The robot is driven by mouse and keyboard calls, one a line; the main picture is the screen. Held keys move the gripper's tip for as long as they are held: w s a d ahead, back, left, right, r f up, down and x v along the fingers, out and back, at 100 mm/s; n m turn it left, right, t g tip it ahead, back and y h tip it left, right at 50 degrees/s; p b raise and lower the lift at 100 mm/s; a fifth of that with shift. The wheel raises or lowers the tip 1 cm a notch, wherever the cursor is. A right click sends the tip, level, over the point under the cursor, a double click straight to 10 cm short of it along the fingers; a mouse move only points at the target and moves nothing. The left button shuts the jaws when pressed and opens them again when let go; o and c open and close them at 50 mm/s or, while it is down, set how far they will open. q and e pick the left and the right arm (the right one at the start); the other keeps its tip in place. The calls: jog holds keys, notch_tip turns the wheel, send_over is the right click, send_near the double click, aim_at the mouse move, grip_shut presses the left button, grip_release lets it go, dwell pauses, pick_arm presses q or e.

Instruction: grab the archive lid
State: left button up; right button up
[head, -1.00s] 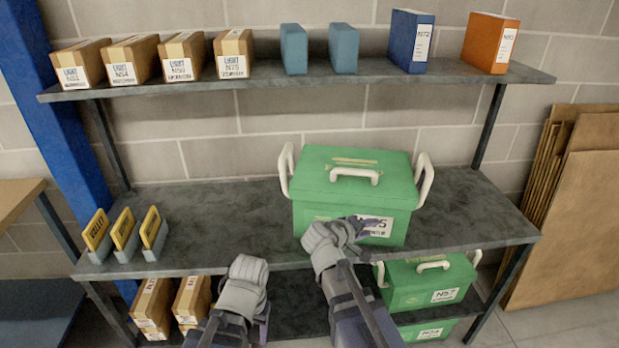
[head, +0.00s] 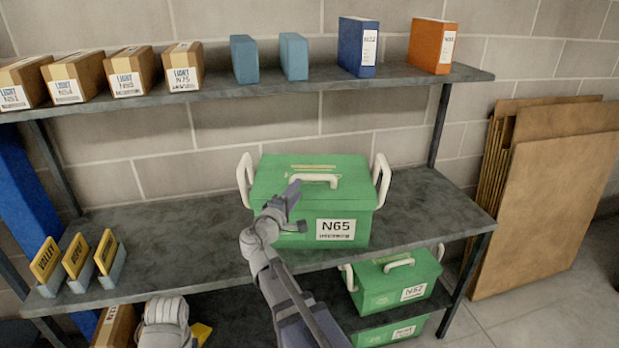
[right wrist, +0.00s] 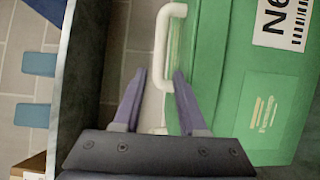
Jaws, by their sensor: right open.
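The archive box (head: 335,230) is green with a white label N65 and stands on the middle shelf. Its green lid (head: 280,178) is on the box and carries a white top handle (head: 318,180). My right gripper (head: 294,206) is open and empty, in front of the lid's left part. In the right wrist view the gripper (right wrist: 161,76) has its fingertips either side of the near end of the white handle (right wrist: 163,40); I cannot tell whether they touch it.
The middle shelf (head: 420,200) is clear beside the box. Several yellow-fronted holders (head: 75,258) stand at its left end. More green boxes (head: 400,280) sit below. The upper shelf (head: 215,92) holds cartons and binders. Cardboard sheets (head: 550,200) lean at right.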

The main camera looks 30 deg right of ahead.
aim_at(306, 179)
jog(key=shift+x, duration=4)
jog(key=shift+s, duration=0.1)
grip_shut()
